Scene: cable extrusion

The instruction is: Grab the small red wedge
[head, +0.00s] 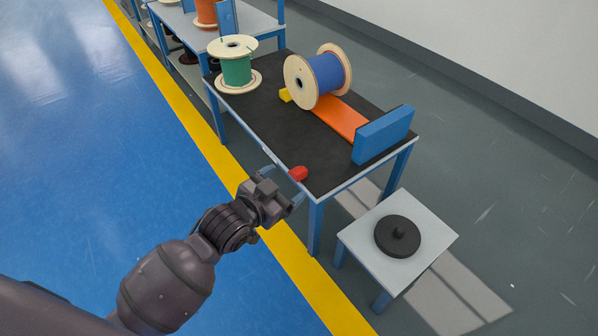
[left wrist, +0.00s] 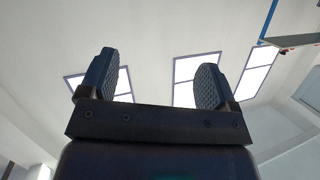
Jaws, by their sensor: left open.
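The small red wedge (head: 298,174) lies on the black table top (head: 262,120) near its front edge, in the head view. My left gripper (head: 281,184) is just in front of that edge, close to the wedge, with its fingers spread. In the left wrist view the two textured fingers (left wrist: 158,85) stand wide apart with nothing between them. That view looks up at the ceiling, and a small red spot at its right edge is too small to identify. My right gripper is not in view.
A green spool (head: 237,70) stands upright on the table. A blue spool (head: 326,74) lies on its side by a yellow wedge (head: 285,95) and an orange ramp (head: 341,118). A blue block (head: 383,134) stands at the right end. A low stool (head: 362,241) holds a black disc (head: 397,236).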

